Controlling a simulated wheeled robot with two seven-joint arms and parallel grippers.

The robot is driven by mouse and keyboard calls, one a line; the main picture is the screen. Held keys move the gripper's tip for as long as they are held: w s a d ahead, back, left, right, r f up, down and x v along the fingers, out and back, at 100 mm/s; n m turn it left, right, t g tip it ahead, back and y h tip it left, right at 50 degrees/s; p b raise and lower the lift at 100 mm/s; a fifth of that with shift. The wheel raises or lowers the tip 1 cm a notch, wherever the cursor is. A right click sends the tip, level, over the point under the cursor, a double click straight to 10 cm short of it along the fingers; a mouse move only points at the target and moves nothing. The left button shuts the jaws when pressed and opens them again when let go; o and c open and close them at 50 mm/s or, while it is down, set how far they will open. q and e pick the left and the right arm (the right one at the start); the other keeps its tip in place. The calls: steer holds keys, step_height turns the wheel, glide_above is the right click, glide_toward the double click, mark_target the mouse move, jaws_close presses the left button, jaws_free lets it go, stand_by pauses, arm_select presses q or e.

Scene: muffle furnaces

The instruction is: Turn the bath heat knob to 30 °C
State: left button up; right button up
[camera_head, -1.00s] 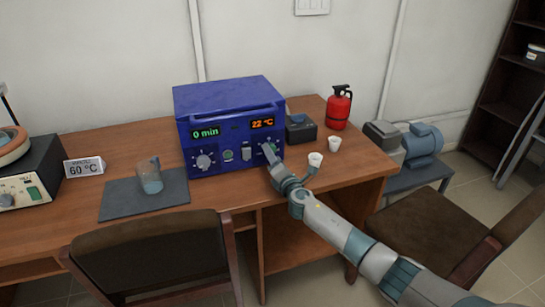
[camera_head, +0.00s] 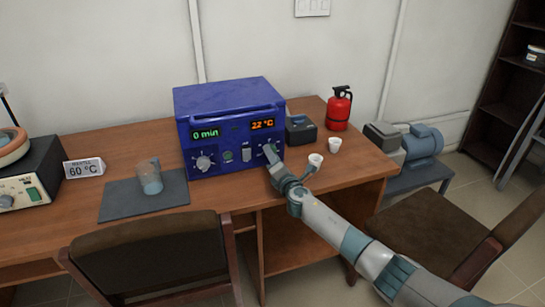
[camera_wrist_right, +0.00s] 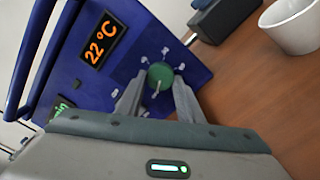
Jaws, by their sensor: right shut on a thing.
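The blue bath unit (camera_head: 228,110) stands on the wooden desk. Its orange display (camera_head: 262,124) reads 22 °C, and its green display (camera_head: 206,133) reads 0 min. The green heat knob (camera_wrist_right: 160,75) with a pale pointer is at the front panel's right side, with small marks around it. My right gripper (camera_wrist_right: 158,92) is at this knob, its two fingers on either side of it, shut on it. In the head view the right gripper (camera_head: 270,153) partly hides the knob. My left gripper is not in view.
White cups (camera_head: 316,160) stand right of the unit, close to my right wrist. A dark box (camera_head: 300,130) and a red extinguisher (camera_head: 339,108) are behind. A beaker (camera_head: 150,177) stands on a dark mat (camera_head: 115,203) at left. Chairs stand in front.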

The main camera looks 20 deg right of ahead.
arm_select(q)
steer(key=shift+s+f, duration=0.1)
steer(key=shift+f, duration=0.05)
arm_select(e)
steer(key=shift+m, duration=0.3)
steer(key=shift+f+m+b, duration=0.1)
steer(key=shift+m+b, duration=0.35)
steer(key=shift+m, duration=0.35)
steer(key=m, duration=0.5)
steer(key=shift+b, duration=0.4)
steer(key=m, duration=0.2)
steer(key=shift+m, duration=0.3)
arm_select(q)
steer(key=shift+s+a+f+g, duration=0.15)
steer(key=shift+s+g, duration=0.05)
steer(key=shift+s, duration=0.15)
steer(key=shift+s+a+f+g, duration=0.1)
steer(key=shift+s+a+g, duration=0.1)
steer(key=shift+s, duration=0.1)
arm_select(e)
steer(key=shift+m, duration=1)
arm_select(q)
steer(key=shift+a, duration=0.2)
